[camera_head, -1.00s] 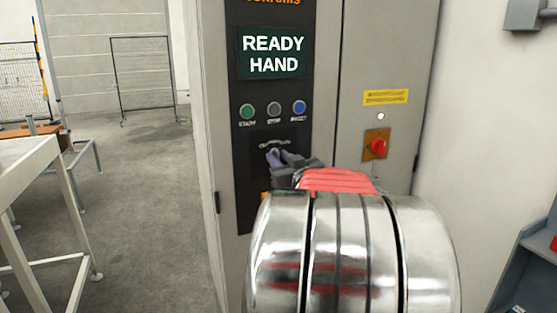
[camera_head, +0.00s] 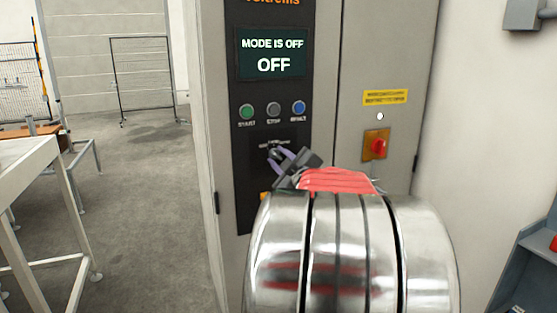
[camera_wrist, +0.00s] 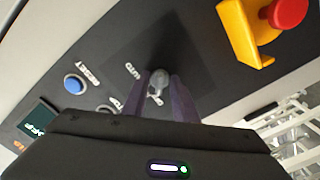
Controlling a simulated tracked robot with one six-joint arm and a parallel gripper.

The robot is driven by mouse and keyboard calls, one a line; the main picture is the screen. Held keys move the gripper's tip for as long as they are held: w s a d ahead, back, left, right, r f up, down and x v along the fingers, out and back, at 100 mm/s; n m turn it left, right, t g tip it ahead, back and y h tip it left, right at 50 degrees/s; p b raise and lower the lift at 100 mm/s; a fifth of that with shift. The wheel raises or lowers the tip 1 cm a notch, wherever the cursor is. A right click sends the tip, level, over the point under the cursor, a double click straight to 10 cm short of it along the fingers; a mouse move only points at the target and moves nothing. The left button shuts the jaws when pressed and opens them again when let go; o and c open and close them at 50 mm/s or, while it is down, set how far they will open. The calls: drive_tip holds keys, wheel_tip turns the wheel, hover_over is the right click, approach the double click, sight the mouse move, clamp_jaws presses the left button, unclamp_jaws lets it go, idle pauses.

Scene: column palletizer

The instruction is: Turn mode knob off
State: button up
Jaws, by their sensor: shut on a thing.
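The mode knob (camera_wrist: 158,80) is a small grey knob on the dark control panel, between my fingertips in the wrist view. My gripper (camera_wrist: 158,90) is shut on it with two purple-grey fingers, one on each side. In the head view my gripper (camera_head: 281,156) reaches the panel below the row of buttons, and my wrist hides part of it. The display (camera_head: 272,53) reads "MODE IS OFF" and "OFF".
Green (camera_head: 247,112), grey (camera_head: 273,109) and blue (camera_head: 299,107) buttons sit above the knob. A red rotary switch (camera_head: 378,146) is on the cabinet door at right. A yellow housing with a red button (camera_wrist: 290,12) is near my gripper. Open floor lies left.

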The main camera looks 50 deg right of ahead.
drive_tip(key=shift+w+a+n, duration=0.2)
drive_tip(key=shift+n, duration=0.2)
drive_tip(key=o, duration=1)
drive_tip(key=shift+d, duration=0.1)
drive_tip(key=shift+o, duration=0.2)
drive_tip(key=shift+s, duration=0.2)
drive_tip(key=v, duration=1.3)
drive_tip(key=shift+s+a, duration=0.2)
drive_tip(key=shift+f, duration=0.1)
